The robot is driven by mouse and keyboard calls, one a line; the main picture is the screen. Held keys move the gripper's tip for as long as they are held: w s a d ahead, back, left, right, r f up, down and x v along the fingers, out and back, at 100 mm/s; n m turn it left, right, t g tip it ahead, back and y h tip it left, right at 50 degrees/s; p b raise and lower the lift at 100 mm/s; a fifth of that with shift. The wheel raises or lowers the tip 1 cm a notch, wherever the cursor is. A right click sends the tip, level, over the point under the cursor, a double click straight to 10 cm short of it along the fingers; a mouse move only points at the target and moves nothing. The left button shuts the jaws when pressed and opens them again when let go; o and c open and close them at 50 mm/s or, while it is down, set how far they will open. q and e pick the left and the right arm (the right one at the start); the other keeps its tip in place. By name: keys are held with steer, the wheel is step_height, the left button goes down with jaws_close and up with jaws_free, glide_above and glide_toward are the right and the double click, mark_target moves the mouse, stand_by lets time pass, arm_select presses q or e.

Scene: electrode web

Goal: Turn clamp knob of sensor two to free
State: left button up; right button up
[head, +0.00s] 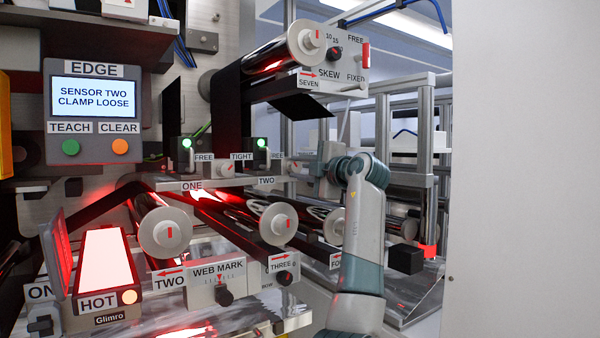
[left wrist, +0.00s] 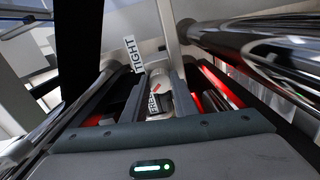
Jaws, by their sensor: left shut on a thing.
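The clamp knob of sensor two (left wrist: 158,88) is a pale round knob with a red mark, seen between my fingers in the left wrist view. The red mark lies at a slant. The FREE label (left wrist: 154,106) is near it and the TIGHT label (left wrist: 130,50) is beyond. In the head view, sensor two (head: 262,155) shows a green light above the TWO label. My left gripper (left wrist: 160,84) is shut on the knob, one finger on each side. In the head view my gripper and wrist largely hide this knob. My right gripper is not in view.
The EDGE display (head: 95,97) reads SENSOR TWO CLAMP LOOSE. Sensor one's knob (head: 226,169) is to the left on the same rail. The roller with the SKEW plate (head: 335,65) overhangs from above. Shiny rollers (left wrist: 265,50) flank my gripper. The HOT panel (head: 103,262) is at lower left.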

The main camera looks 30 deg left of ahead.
arm_select(q)
steer(key=shift+n, duration=0.6)
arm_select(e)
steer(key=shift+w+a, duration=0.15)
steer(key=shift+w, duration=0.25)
arm_select(q)
steer(key=shift+f, duration=0.1)
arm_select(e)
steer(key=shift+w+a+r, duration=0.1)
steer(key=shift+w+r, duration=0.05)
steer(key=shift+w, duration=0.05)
arm_select(q)
steer(key=o, duration=1)
steer(key=shift+o, duration=0.2)
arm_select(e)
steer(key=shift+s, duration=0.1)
arm_select(q)
steer(key=shift+s+d, duration=0.1)
